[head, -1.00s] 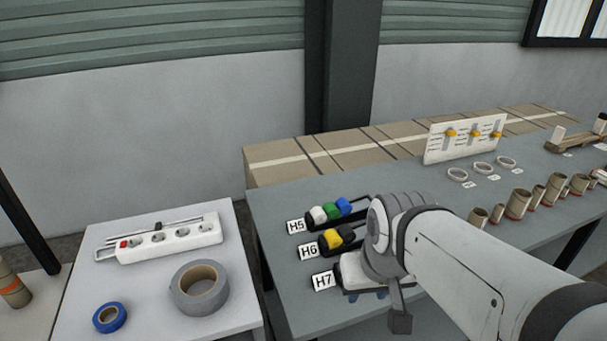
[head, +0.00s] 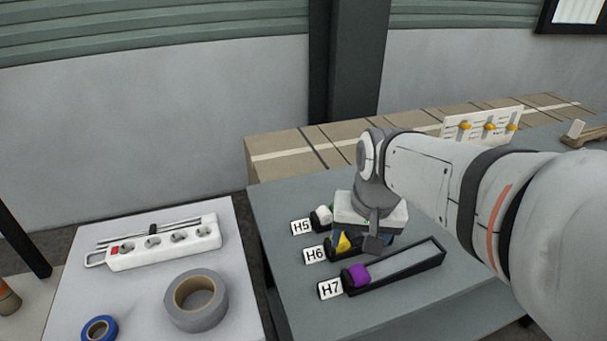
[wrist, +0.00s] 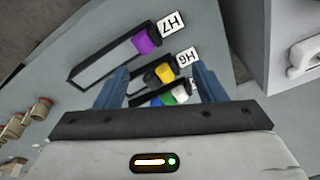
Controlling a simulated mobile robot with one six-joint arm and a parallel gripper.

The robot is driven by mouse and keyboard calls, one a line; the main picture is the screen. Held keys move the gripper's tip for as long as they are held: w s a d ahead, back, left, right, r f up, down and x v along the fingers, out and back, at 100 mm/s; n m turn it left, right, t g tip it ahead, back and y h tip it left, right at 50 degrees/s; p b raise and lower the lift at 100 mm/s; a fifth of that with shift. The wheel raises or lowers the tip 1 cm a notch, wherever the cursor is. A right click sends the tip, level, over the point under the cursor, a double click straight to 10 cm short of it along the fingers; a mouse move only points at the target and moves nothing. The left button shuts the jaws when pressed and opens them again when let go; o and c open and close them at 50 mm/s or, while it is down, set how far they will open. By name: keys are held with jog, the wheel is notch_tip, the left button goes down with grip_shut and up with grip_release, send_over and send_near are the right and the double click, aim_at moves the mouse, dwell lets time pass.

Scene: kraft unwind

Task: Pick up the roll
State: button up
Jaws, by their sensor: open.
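Several pieces could be called a roll. A wide grey tape roll (head: 196,300) and a smaller blue tape roll (head: 99,329) lie flat on the left table. Small coloured cylinders sit in black trays: purple (head: 357,275) by H7, yellow (head: 342,243) by H6, white (head: 324,214) by H5. My gripper (head: 372,238) is over the H5 and H6 trays and partly hides them. In the wrist view, my open gripper (wrist: 163,75) has blue fingers on either side of the yellow cylinder (wrist: 165,72), with nothing held. The purple cylinder (wrist: 144,41) lies beyond them.
A white power strip (head: 165,245) lies at the back of the left table. A gap separates it from the grey bench (head: 290,195). A white panel with yellow knobs (head: 480,128) stands farther back. Cardboard boxes (head: 275,150) line the wall side.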

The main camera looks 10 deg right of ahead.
jog(key=w+f+m+g+b, duration=0.15)
jog(key=w+m, duration=0.55)
jog(key=w, duration=0.9)
jog(key=m+g+y, duration=0.1)
jog(key=m, duration=0.5)
send_over(325, 210)
jog(key=f, duration=0.8)
jog(key=shift+d+f+b, duration=0.15)
jog(key=shift+d+b, duration=0.05)
jog(key=shift+b, duration=0.1)
jog(key=shift+w+f, duration=0.25)
jog(key=shift+f, duration=0.35)
jog(key=f, duration=0.4)
jog(key=f+p, duration=0.1)
jog(key=f, duration=0.2)
jog(key=shift+s+a+f, duration=0.1)
jog(key=shift+s+a, duration=0.05)
jog(key=shift+s, duration=0.2)
jog(key=c, duration=1.1)
